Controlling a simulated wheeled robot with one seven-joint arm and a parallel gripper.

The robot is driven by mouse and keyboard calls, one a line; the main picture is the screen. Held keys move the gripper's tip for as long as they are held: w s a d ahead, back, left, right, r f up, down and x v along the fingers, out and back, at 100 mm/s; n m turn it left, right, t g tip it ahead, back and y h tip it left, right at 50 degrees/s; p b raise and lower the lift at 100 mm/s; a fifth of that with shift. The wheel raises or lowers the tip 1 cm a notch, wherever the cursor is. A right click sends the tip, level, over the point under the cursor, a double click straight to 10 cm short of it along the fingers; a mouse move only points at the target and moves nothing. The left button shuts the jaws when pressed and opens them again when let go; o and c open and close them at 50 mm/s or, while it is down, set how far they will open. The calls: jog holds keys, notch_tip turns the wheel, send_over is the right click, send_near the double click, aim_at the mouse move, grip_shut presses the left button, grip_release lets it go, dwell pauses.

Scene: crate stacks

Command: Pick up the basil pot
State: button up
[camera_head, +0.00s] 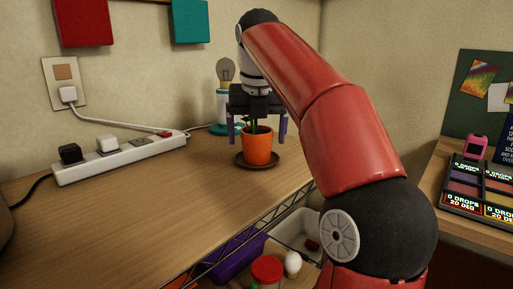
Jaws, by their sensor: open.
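The basil pot (258,149) is an orange pot standing upright on a dark brown saucer (241,160) on the wooden counter. Only a little green stem shows above its rim; the rest of the plant is hidden by my gripper. My gripper (257,132) is directly above and around the plant, pointing down. Its two purple fingers are apart, one on the left and one on the right of the pot's upper part. The fingers look clear of the pot's sides, though the exact depth is hard to tell.
A lamp with a bare bulb (225,72) stands just behind my gripper. A white power strip (122,157) with plugs lies on the left of the counter. Below the front edge are a purple bin (232,258) and a red-lidded jar (267,268).

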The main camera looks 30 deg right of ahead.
jog(key=shift+x, duration=1.2)
jog(key=c, duration=1.2)
jog(key=shift+r, duration=0.1)
jog(key=shift+c, duration=0.2)
